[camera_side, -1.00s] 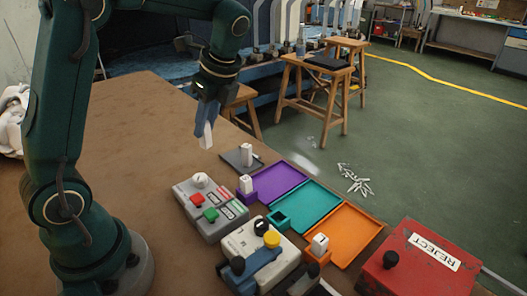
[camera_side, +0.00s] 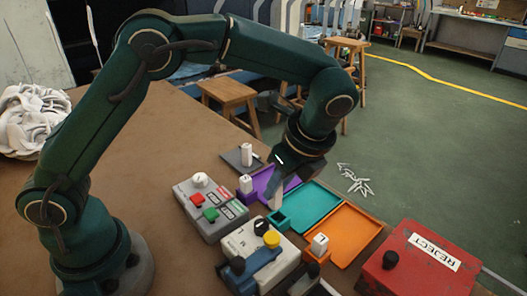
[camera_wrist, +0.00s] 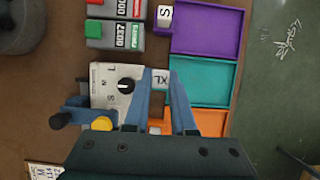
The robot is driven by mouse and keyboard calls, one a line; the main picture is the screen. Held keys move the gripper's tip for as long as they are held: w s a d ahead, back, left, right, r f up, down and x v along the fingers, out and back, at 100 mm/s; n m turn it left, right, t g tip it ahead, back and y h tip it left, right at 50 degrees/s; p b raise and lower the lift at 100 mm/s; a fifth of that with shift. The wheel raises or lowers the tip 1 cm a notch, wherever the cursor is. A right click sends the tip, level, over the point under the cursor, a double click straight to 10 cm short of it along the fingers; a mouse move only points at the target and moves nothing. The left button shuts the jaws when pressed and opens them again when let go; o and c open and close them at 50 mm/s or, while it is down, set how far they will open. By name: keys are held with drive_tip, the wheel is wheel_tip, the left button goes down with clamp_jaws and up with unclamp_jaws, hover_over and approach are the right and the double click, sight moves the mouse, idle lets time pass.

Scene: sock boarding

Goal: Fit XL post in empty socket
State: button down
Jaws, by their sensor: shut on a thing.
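My gripper (camera_side: 277,192) is shut on a white post marked XL, whose top (camera_wrist: 160,79) shows between the two blue fingers in the wrist view. In the side view the post is mostly hidden by the fingers, with its lower end right over the small teal socket (camera_side: 279,218). I cannot tell whether its tip is inside the socket or just above it. The socket is beside the teal tray (camera_side: 304,205); in the wrist view it is hidden behind the post and fingers.
A post marked S (camera_wrist: 165,14) stands beside the purple tray (camera_wrist: 207,29). Another white post (camera_side: 319,243) stands by the orange tray (camera_side: 352,236), and one on a dark plate (camera_side: 246,153). A dial box (camera_side: 245,243), a button box (camera_side: 190,210) and a red reject box (camera_side: 415,262) are near.

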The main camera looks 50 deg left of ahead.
sight(281, 206)
drive_tip(key=shift+w+d+f, duration=0.1)
drive_tip(key=shift+d+f, duration=0.3)
drive_tip(key=shift+d, duration=0.1)
drive_tip(key=shift+f, duration=1.9)
drive_tip(key=shift+f, duration=0.1)
drive_tip(key=c, duration=1)
unclamp_jaws()
